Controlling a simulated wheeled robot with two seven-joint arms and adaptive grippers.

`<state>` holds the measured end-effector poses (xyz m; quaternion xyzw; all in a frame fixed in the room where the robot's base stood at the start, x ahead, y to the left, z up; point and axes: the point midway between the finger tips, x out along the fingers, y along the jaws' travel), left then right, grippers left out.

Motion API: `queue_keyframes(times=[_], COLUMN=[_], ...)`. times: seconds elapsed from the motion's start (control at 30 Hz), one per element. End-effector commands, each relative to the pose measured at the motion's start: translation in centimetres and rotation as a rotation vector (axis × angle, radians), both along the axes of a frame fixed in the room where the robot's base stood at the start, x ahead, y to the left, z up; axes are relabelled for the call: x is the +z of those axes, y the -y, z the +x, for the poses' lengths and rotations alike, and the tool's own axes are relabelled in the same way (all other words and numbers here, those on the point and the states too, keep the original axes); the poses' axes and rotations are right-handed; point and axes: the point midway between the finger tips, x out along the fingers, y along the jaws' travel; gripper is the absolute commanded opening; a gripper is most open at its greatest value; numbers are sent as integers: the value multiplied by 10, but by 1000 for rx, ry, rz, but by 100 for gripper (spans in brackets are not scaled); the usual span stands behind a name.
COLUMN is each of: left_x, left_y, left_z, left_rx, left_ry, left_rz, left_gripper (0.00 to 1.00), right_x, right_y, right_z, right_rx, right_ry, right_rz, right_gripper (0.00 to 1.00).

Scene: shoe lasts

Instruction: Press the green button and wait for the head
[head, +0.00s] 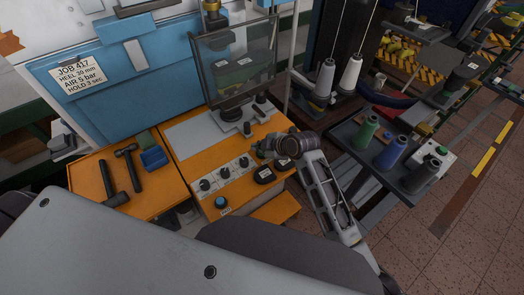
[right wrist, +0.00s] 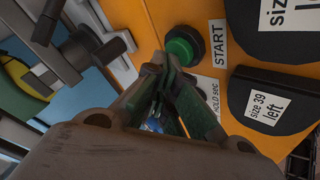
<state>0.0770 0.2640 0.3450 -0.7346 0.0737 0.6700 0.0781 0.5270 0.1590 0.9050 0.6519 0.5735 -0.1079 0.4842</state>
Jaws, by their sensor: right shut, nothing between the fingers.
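The green button (right wrist: 184,46) is a round green cap in a dark ring on the orange machine, beside a START label (right wrist: 218,44). It shows in the right wrist view; in the head view I cannot make it out near my gripper. My right gripper (head: 262,149) is over the machine's orange top, shut and empty. In the right wrist view its fingertips (right wrist: 160,68) are close beside the button; I cannot tell whether they touch it. My left gripper is not in view.
Two black lasts, one labelled size 39 left (right wrist: 268,106), lie close to the button. A panel with several knobs (head: 225,172) and a blue button (head: 221,202) is at the front. Hammers (head: 128,160) lie left; thread spools (head: 392,152) stand on a right tray.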

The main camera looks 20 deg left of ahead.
Motion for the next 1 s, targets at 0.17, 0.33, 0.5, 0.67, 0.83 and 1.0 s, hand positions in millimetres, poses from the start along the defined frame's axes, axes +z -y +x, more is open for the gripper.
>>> queue_keyframes(times=[0.17,0.33,0.5,0.67,0.83,1.0], left_x=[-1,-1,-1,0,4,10], left_y=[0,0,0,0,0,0], left_z=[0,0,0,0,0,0], left_rx=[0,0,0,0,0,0], left_ry=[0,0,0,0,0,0], left_rz=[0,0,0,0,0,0], left_gripper=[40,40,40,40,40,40], right_x=[-2,-4,-4,-4,0,7], right_y=[0,0,1,1,1,1], right_z=[0,0,0,0,0,0], right_rx=[0,0,0,0,0,1], right_ry=[-1,-1,-1,-1,-1,-1], right_rz=[-1,-1,-3,-3,-3,-3], right_gripper=[0,0,0,0,0,0])
